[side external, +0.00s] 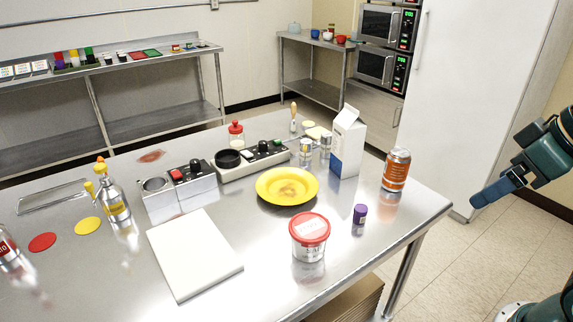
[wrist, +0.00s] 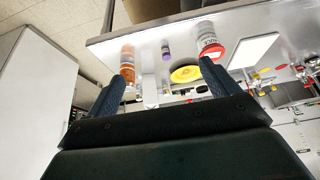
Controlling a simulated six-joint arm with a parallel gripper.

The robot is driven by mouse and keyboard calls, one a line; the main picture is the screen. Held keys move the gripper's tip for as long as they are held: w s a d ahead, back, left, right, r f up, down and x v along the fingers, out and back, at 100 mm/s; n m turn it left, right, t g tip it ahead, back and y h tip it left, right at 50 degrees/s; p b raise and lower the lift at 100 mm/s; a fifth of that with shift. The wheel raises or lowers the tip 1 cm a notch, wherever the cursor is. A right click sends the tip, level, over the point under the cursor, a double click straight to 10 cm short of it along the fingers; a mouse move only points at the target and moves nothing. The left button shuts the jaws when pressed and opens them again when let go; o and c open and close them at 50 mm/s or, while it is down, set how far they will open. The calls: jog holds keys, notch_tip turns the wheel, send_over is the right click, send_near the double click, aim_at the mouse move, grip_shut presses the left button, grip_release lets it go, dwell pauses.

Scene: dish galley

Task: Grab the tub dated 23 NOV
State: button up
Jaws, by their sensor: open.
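A white tub with a red lid (side external: 309,238) stands upright on the steel table near its front edge. Dark print shows on its side and a pale label on its lid, but I cannot read a date. It also shows in the wrist view (wrist: 207,38), beyond the tip of the right finger. My gripper (side external: 492,188) is off the right end of the table, well apart from the tub. In the wrist view my gripper (wrist: 162,72) has its two blue fingers spread wide with nothing between them.
A purple-capped jar (side external: 359,219) stands just right of the tub, and an orange can (side external: 396,170) is nearer the right edge. A yellow plate (side external: 287,187) lies behind the tub, with a milk carton (side external: 347,145) beyond. A white board (side external: 194,254) lies left.

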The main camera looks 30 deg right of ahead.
jog(key=shift+o, duration=1)
jog(key=w+a+n+g, duration=0.1)
jog(key=w+a+n, duration=0.25)
jog(key=w, duration=0.35)
jog(key=w+a+n+g, duration=0.2)
jog(key=w+n, duration=0.2)
jog(key=w, duration=0.2)
jog(key=w+a+f+n+g, duration=0.2)
jog(key=w+a+f+n, duration=0.6)
jog(key=w+a, duration=0.2)
jog(key=shift+w+a+f+g, duration=0.25)
jog(key=shift+w+f+g, duration=0.1)
jog(key=shift+w, duration=0.65)
